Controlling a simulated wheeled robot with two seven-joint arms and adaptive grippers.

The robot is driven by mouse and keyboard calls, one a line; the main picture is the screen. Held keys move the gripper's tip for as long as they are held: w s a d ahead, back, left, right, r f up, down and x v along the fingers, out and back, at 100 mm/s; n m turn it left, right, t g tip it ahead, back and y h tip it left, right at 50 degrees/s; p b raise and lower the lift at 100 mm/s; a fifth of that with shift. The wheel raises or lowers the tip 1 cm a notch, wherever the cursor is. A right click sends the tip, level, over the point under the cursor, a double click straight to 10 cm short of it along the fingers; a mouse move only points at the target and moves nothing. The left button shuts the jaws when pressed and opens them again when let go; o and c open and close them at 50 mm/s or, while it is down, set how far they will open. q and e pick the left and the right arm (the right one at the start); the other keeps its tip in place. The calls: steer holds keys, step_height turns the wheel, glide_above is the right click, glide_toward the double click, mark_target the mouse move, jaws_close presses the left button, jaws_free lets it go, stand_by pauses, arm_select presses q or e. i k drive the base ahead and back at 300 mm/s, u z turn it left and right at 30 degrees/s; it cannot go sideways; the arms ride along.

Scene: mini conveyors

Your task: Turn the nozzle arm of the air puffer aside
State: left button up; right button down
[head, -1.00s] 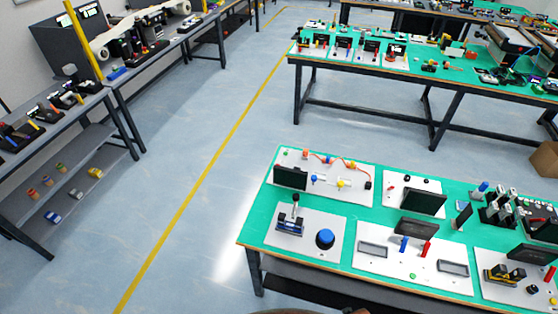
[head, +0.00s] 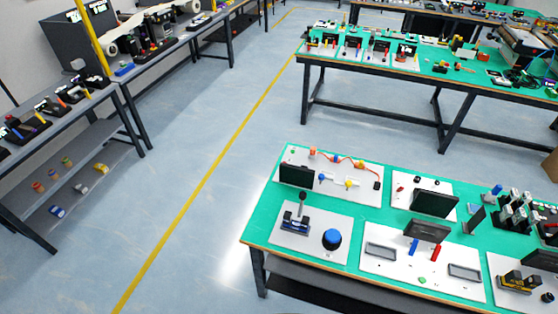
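I cannot pick out the air puffer or its nozzle arm for certain in the head view. The near green-topped table (head: 262,224) carries several white boards with small devices. One board has a dark blue device with an upright lever (head: 300,210) and a blue dome (head: 332,238). Behind it, a board holds a black panel (head: 296,175) and a blue-and-yellow part (head: 337,181) beside a red line. Neither of my grippers is in view.
A long green table (head: 400,73) with small devices stands farther back. Grey benches (head: 122,80) line the left wall, with a conveyor-like machine (head: 140,25) on one. Open blue floor (head: 200,130) with a yellow line (head: 215,163) lies between them.

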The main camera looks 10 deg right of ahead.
mark_target(302, 194)
steer(key=z, duration=0.05)
steer(key=k, duration=1.25)
steer(key=u, duration=0.7)
steer(key=i, duration=1.05)
steer(key=z, duration=0.65)
